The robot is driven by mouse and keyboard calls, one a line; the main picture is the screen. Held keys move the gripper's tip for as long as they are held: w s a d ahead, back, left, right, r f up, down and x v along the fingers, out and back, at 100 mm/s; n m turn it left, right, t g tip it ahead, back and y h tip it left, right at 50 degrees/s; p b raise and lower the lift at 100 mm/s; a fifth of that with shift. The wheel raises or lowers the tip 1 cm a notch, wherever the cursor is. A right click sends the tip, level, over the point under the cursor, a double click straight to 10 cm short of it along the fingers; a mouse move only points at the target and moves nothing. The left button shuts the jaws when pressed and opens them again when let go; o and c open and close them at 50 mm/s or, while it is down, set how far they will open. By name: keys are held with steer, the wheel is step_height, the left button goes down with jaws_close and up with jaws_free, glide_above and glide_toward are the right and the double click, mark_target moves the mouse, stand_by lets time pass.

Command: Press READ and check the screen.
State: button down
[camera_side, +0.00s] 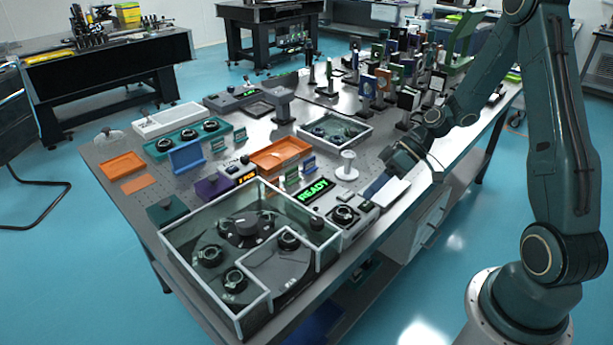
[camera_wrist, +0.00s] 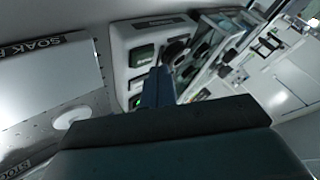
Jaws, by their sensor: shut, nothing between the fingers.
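The screen (camera_side: 314,190) shows READY in green letters in the side view. Beside it is a pale instrument (camera_side: 343,221) with a round black-topped fitting and small buttons at its right end. In the wrist view a pale instrument housing (camera_wrist: 121,38) carries dark green square faces; I cannot read a READ label on it. My gripper (camera_side: 372,190) is shut and empty, pointing down toward the right end of the instrument. In the wrist view the shut fingers (camera_wrist: 158,75) overlap the housing's face and hide part of it. I cannot tell whether they touch a button.
A clear-walled enclosure (camera_side: 165,240) with round fittings inside stands at the near left. A pale plate (camera_side: 391,192) lies by the table's right edge. Orange trays and crowded optics fill the table farther back.

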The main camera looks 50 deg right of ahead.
mark_target(370, 205)
steer(key=shift+f, duration=0.8)
stand_by(0.9)
steer(key=shift+r, duration=0.85)
stand_by(0.3)
steer(key=shift+r, duration=2.5)
steer(key=shift+r, duration=0.1)
steer(key=s+a+r+m+t+h, duration=0.1)
steer(key=s+a+r+m+h, duration=0.1)
steer(key=s+r, duration=0.5)
steer(key=s+a+r+m+h, duration=0.2)
steer(key=s+a+r+h, duration=0.3)
steer(key=s+r, duration=0.3)
steer(key=shift+s+t+h, duration=0.4)
steer(key=shift+s+h, duration=0.3)
steer(key=shift+s, duration=0.45)
